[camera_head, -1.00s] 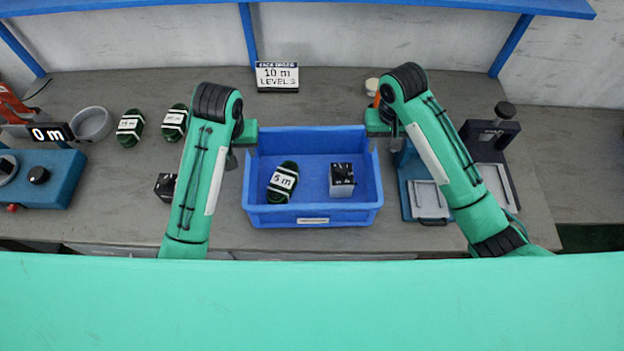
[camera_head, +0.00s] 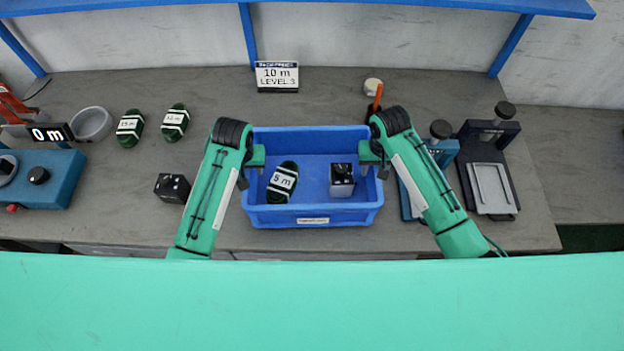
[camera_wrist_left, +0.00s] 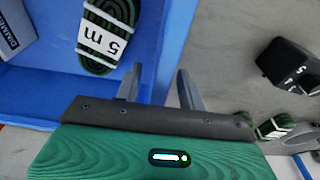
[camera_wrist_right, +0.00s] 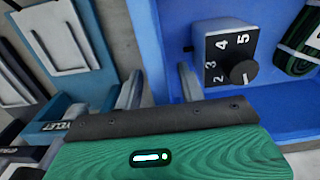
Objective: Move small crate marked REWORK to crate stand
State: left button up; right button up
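A small blue crate (camera_head: 313,222) stands on the grey bench in the head view, with a white label on its front wall too small to read. Inside are a green cable coil marked 5 m (camera_head: 282,181) and a dark-topped dial box (camera_head: 341,181). My left gripper (camera_head: 246,168) is at the crate's left wall; in the left wrist view its fingers (camera_wrist_left: 157,88) stand apart, one on each side of that wall. My right gripper (camera_head: 382,170) is at the right wall; in the right wrist view its fingers (camera_wrist_right: 158,88) also stand apart around the wall. No crate stand is identifiable.
Two green coils (camera_head: 130,128) (camera_head: 175,122), a grey bowl (camera_head: 92,124) and a black box (camera_head: 172,188) lie left. Teal (camera_head: 443,153) and black (camera_head: 490,165) presses stand right. A blue shelf (camera_head: 400,5) spans the back.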

pick_arm(q)
jog(key=shift+w+f, duration=0.15)
jog(key=shift+f, duration=0.9)
pick_arm(e)
jog(key=shift+f, duration=1.05)
pick_arm(q)
grip_shut()
pick_arm(e)
grip_shut()
pick_arm(q)
jog(key=shift+r, duration=0.1)
